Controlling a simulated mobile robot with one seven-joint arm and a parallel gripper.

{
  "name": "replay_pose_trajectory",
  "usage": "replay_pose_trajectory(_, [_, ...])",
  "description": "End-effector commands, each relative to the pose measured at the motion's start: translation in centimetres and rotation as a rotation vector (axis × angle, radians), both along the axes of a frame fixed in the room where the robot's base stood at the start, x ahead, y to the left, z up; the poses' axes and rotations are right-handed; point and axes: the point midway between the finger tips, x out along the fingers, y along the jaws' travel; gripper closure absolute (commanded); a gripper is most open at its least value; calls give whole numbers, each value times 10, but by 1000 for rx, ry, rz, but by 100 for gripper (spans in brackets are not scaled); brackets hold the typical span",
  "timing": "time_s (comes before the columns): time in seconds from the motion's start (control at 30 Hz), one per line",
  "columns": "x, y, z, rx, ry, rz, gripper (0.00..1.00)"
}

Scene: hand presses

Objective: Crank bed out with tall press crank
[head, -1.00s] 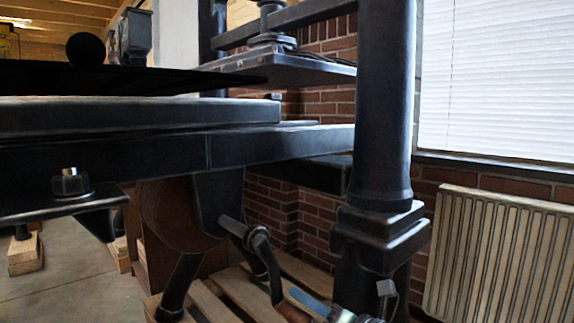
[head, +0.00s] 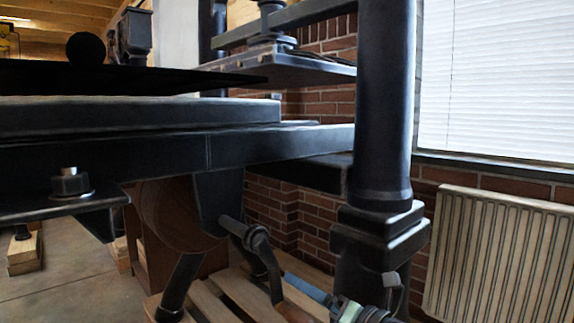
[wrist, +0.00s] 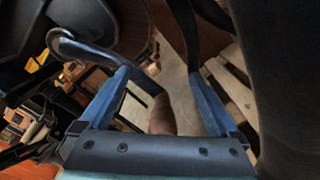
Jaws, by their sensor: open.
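The tall press crank (head: 258,245) is a dark bent arm below the press bed, with a brown wooden handle (head: 292,312) at its lower end. In the wrist view the crank arm (wrist: 95,55) comes in from the upper left, and its handle (wrist: 162,115) lies between the two blue fingers. My gripper (head: 305,287) is at the handle in the head view, where one blue finger shows. In the wrist view my gripper (wrist: 158,76) is open around the handle, with gaps at both sides. The flat bed (head: 130,115) lies on dark rails above the crank.
A thick black press column (head: 384,120) stands just right of my gripper. Wooden pallet slats (head: 225,305) lie under the press. A radiator (head: 500,260) and a brick wall are behind. Open floor (head: 75,260) shows at lower left.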

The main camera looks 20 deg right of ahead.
Motion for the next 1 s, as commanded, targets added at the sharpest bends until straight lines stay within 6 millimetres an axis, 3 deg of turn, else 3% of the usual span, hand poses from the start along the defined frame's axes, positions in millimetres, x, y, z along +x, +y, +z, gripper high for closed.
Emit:
replay_pose_trajectory(0.03, [0, 0, -36, 0, 0, 0, 0])
replay_pose_trajectory(0.33, [-5, -2, -35, 0, 1, -1, 0])
replay_pose_trajectory(1.0, [-56, -21, -35, 1, 0, -1, 0])
